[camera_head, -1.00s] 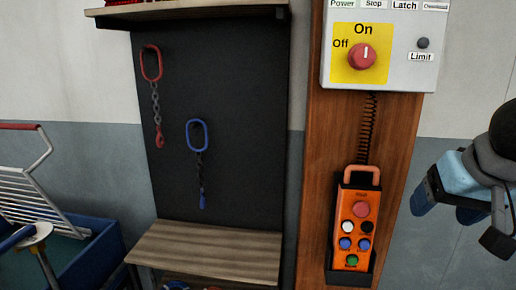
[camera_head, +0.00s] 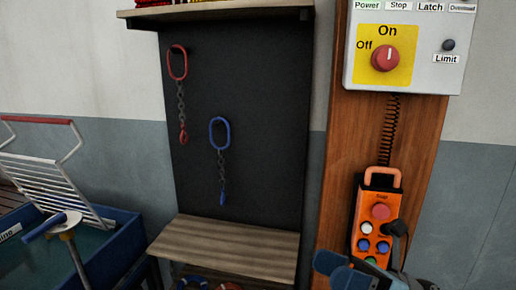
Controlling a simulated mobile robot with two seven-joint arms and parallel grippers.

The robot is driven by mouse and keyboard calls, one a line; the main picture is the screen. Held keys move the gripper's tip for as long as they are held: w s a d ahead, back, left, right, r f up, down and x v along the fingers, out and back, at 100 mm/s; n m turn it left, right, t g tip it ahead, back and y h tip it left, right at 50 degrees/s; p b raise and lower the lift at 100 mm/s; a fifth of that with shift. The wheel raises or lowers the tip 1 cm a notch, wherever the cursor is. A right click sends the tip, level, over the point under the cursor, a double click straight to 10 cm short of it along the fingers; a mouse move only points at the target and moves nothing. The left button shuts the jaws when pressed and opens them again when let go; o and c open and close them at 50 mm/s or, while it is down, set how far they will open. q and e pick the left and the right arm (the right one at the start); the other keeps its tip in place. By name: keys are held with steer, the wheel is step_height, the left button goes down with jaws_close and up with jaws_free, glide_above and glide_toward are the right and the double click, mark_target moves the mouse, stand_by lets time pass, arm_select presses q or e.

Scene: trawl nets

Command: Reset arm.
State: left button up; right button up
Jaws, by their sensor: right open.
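My right gripper (camera_head: 345,271) is low in the head view, at the bottom edge right of centre. Its blue and dark parts overlap the lower end of the orange control pendant (camera_head: 367,213) in the picture. The jaws are open, with nothing seen between them. I cannot tell whether it touches the pendant. Part of my right arm is cut off by the bottom edge. My left gripper is not in view.
A grey switch box (camera_head: 430,72) with a red knob (camera_head: 385,58) is above the pendant on a wooden post (camera_head: 333,170). Red (camera_head: 178,63) and blue (camera_head: 220,133) chain slings hang on the dark panel. A wooden bench (camera_head: 225,248) and blue bin (camera_head: 125,240) stand lower left.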

steer(key=w+d+f+m+t+h, duration=0.25)
steer(key=f+m+t+h, duration=0.55)
steer(key=m, duration=0.7)
steer(key=w+d+f+m+t+h, duration=0.1)
steer(key=d+f+m+t+h, duration=0.2)
steer(key=f+m+t+h, duration=0.7)
steer(key=s+d+f+m+g, duration=0.1)
steer(key=s+f+m+g, duration=0.25)
steer(key=f+m, duration=0.35)
steer(key=s+f+m+g+h, duration=0.1)
steer(key=s+f+m+g, duration=0.2)
steer(key=s+f+m, duration=0.4)
steer(key=s+d+f+m+g, duration=0.1)
steer(key=s+f+m+g, duration=0.15)
steer(key=f+m, duration=0.45)
arm_select(q)
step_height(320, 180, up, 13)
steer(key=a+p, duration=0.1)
steer(key=p, duration=1.4)
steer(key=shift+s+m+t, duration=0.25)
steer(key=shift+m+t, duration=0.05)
arm_select(e)
step_height(320, 180, up, 10)
steer(key=s+n, duration=0.1)
steer(key=n, duration=0.1)
steer(key=shift+s+d+r+g, duration=0.15)
steer(key=shift+s+d+g, duration=0.15)
steer(key=shift+g, duration=0.1)
